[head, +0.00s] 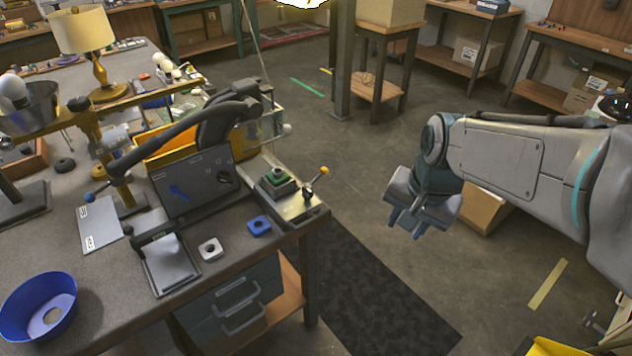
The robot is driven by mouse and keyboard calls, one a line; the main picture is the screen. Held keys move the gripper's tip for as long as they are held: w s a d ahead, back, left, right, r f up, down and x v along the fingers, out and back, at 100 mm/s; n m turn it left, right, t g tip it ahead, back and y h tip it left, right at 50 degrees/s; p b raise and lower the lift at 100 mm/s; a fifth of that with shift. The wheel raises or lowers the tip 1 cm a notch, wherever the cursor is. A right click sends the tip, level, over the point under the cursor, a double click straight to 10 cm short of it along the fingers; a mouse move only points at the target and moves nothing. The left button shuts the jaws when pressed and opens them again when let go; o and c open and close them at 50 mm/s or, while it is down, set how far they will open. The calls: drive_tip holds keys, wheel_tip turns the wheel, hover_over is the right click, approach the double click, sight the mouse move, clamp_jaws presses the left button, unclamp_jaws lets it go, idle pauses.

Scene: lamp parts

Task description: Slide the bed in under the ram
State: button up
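My gripper (405,223) hangs over the floor to the right of the workbench, well apart from it. Its two fingers point down with a gap between them, and nothing shows in the gap. A pale metal bed (302,210) sits at the bench's right edge and carries a stepped block with a green layer (279,182). A dark curved arm (215,128) of a machine rises behind a grey panel to the left of the bed. I cannot make out the ram's lower face.
A grey panel (193,184) stands left of the bed. A blue square piece (259,226) and a white square piece (210,249) lie in front. A blue bowl (40,307) and lamp (86,40) are farther left. The floor between bench and gripper is clear, with a dark mat (375,305).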

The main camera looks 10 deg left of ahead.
drive_tip(key=w+a+r+m+p, duration=0.15)
drive_tip(key=w+a, duration=0.25)
drive_tip(key=a, duration=0.4)
drive_tip(key=m+p, duration=0.2)
drive_tip(key=m, duration=0.1)
approach(307, 222)
drive_tip(key=shift+g, duration=0.3)
drive_tip(key=f, duration=0.2)
drive_tip(key=w+f, duration=0.1)
drive_tip(key=f, duration=0.2)
drive_tip(key=f+p, duration=0.1)
drive_tip(key=f, duration=0.1)
drive_tip(key=shift+w+a+f, duration=0.25)
drive_tip(key=shift+a+f, duration=0.15)
